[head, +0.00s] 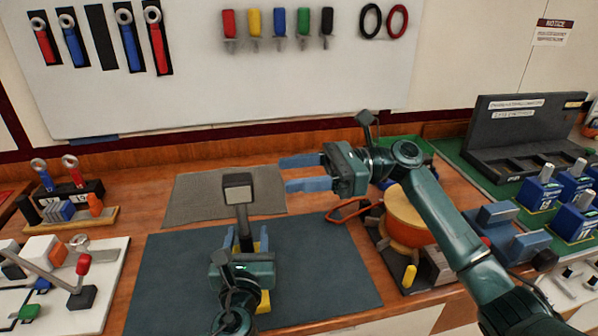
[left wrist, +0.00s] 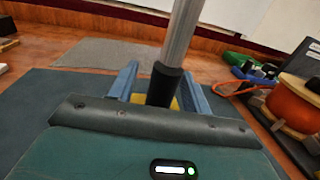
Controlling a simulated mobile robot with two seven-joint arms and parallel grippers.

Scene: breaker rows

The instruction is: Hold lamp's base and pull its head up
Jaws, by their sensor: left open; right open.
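The lamp has a grey box-like head (head: 238,187) with a pale face, on an upright stem. In the left wrist view its silver post (left wrist: 183,35) rises from a black collar (left wrist: 164,86), with a bit of yellow base (left wrist: 174,104) low behind it. My left gripper (head: 247,240) is open, with its blue fingers on either side of the collar; I cannot tell whether they touch it. My gripper body hides most of the base. My right gripper (head: 284,173) is open and empty, fingers pointing left, to the right of the lamp head and apart from it.
The lamp stands on a dark mat (head: 330,265), with a grey mat (head: 200,196) behind. An orange spool (head: 408,215) and a cable are on the right. A white board with a lever (head: 83,265) is on the left. The dark mat's right part is clear.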

